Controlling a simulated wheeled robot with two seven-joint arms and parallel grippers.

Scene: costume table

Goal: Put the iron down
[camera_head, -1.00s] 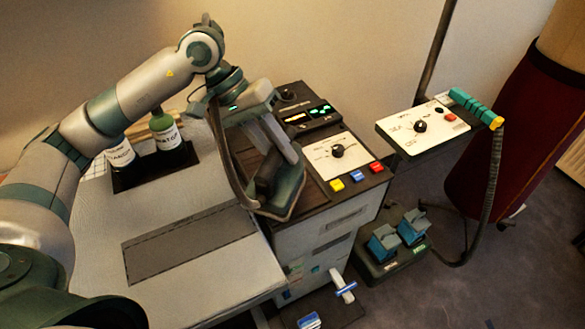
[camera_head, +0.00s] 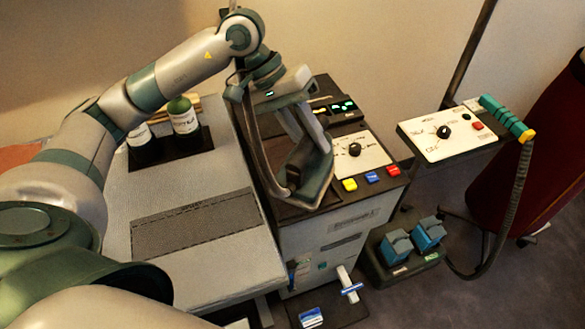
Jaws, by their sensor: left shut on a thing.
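My left gripper (camera_head: 302,132) reaches in from the upper left, points down and is shut on the iron. The iron (camera_head: 316,180) is a dark grey-green body with a flat, pointed sole, over the dark top of the station beside the ironing board. The gripper hides much of its handle. A cord or hose (camera_head: 254,150) hangs along its left side. I cannot tell whether the sole touches the surface below. The dark iron rest area (camera_head: 270,185) shows partly to the left of the iron. My right gripper is not in view.
The light ironing board (camera_head: 190,275) has a clear grey patch (camera_head: 195,222). Bottles (camera_head: 184,116) stand in a dark tray at its back. A control panel (camera_head: 362,152) with coloured buttons is right of the iron. Another panel (camera_head: 440,132) and blue pedals (camera_head: 412,238) are farther right.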

